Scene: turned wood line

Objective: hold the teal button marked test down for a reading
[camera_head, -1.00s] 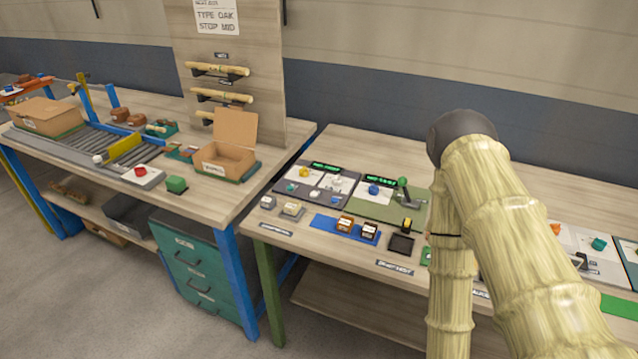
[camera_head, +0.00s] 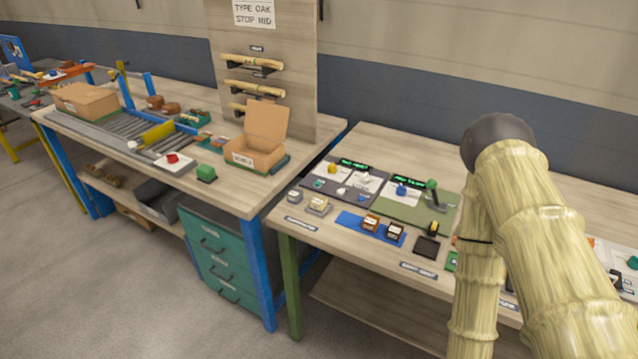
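A small teal button (camera_head: 318,184) shows on the dark panel with white plates, at the left of the right-hand bench. A second teal knob (camera_head: 633,262) shows at the right picture edge, partly cut off. The lettering beside both is too small to read, so I cannot tell which is marked test. My arm, with a bamboo-like surface, rises at the right and runs down out of the picture. My gripper is not visible, so its distance from either teal piece cannot be told.
The right-hand bench (camera_head: 362,140) also holds a green mat (camera_head: 420,208) with a green-knobbed lever, a blue mat (camera_head: 352,219) with brown blocks, and a dark square tray (camera_head: 426,246). The left bench carries a roller conveyor (camera_head: 128,128) and an open cardboard box (camera_head: 255,152). Grey floor lies in front.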

